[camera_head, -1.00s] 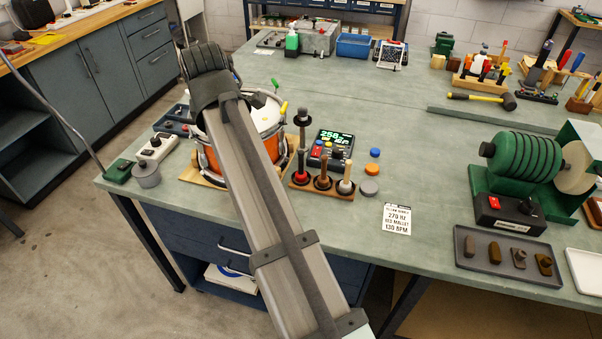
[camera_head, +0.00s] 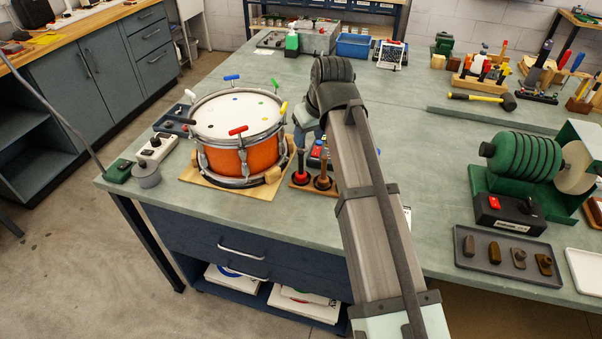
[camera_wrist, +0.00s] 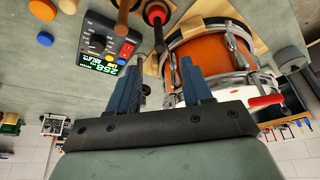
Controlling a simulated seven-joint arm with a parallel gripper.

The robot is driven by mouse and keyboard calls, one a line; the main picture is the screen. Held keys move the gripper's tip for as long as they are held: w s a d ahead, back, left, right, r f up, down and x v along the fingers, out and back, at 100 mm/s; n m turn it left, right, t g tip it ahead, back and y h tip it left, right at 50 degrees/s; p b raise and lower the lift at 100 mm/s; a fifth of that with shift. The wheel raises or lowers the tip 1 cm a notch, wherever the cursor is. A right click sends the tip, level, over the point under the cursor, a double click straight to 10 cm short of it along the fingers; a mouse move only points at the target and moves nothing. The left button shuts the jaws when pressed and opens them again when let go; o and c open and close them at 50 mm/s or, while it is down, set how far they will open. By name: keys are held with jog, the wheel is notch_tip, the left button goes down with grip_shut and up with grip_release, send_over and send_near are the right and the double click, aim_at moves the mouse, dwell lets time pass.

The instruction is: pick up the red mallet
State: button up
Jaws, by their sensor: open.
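The red mallet (camera_head: 300,177) stands with its dark handle up and its red head low in a wooden stand (camera_head: 298,187), right of the drum. In the wrist view its red head (camera_wrist: 155,14) is at the top edge, with the handle pointing down the picture toward the gap between my fingers. My gripper (camera_wrist: 160,65) is open, its two blue fingers apart with no mallet between them.
A brown mallet (camera_head: 323,182) stands just right of the red one. An orange drum (camera_head: 245,160) with coloured keys is close on the left. A control box with a lit display (camera_wrist: 105,45) is beside the stand. Orange (camera_wrist: 43,10) and blue (camera_wrist: 45,39) discs lie beyond it.

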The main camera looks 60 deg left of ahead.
aim_at(302, 152)
jog(key=x, duration=1.1)
jog(key=shift+a+f, duration=0.1)
jog(key=shift+a, duration=0.15)
grip_shut()
dwell(0.4)
